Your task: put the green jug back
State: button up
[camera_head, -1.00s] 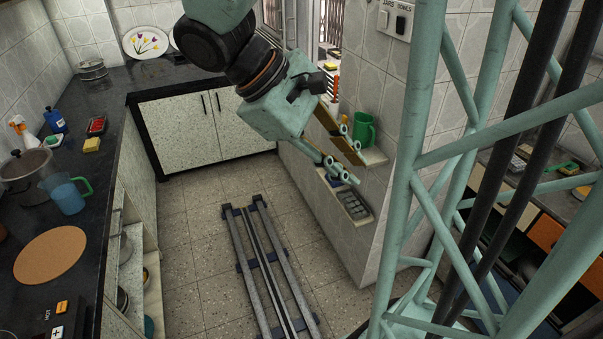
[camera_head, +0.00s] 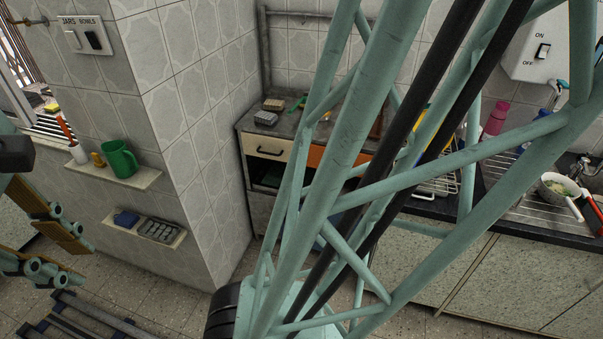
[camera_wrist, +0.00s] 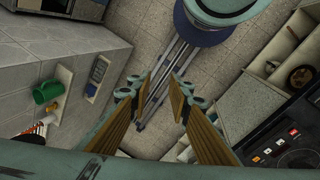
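The green jug (camera_head: 119,160) stands upright on the upper wall ledge (camera_head: 140,178), left of the wall's corner. In the wrist view the green jug (camera_wrist: 47,91) is at the left, apart from the fingers. My gripper (camera_head: 48,245) is at the left edge of the head view, partly cut off. In the wrist view my gripper (camera_wrist: 162,84) is open, its two fingers apart with nothing between them but floor and rails below.
A yellow item (camera_head: 97,160) and a white bottle (camera_head: 78,153) stand beside the jug. The lower ledge holds a grey tray (camera_head: 158,229) and a blue item (camera_head: 126,219). A counter (camera_head: 246,122) stands right of the corner. A bowl (camera_head: 559,187) sits by the sink.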

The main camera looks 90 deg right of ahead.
jog(key=a+r+t+y, duration=0.2)
jog(key=a+r+t, duration=0.1)
jog(key=a, duration=0.5)
jog(key=shift+s+r+m+t+y, duration=0.3)
jog(key=shift+s+r+m, duration=0.1)
jog(key=shift+r, duration=0.2)
jog(key=shift+a, duration=0.1)
